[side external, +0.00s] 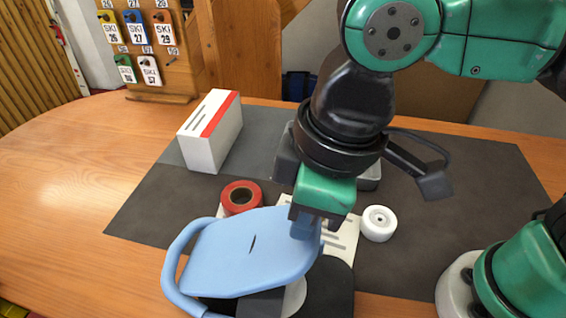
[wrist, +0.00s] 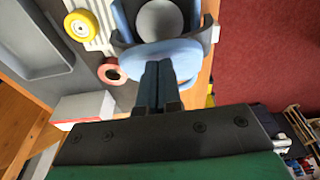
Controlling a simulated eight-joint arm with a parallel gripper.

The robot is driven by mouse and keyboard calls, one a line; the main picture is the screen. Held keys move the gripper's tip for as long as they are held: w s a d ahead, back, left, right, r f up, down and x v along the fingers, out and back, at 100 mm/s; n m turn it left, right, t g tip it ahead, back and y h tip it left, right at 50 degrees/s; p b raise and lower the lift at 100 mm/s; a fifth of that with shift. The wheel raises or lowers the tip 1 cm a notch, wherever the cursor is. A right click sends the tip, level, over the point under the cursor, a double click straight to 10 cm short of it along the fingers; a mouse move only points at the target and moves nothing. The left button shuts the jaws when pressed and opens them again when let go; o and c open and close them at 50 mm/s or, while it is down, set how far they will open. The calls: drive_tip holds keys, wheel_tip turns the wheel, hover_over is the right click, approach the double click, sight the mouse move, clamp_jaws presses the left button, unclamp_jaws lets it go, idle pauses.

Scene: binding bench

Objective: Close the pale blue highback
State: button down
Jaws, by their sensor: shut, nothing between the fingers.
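The pale blue highback (side external: 250,250) is a broad, rounded panel with a small dark slot, tilted over its binding near the front of the bench. A pale blue curved bar (side external: 174,262) runs along its left side. The hinge is hidden.
A red tape roll (side external: 241,195) lies just behind the highback. A white box with a red stripe (side external: 211,132) stands behind. The mat (side external: 150,215) is clear at left.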

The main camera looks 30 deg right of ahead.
drive_tip(key=shift+t+y, duration=0.6)
drive_tip(key=shift+s+d+f, duration=0.65)
drive_tip(key=shift+f, duration=0.95)
drive_tip(key=shift+s+d+f, duration=0.65)
drive_tip(key=shift+d+f, duration=0.05)
drive_tip(key=shift+f, duration=0.95)
drive_tip(key=shift+s+d+f, duration=0.65)
drive_tip(key=shift+f, duration=0.95)
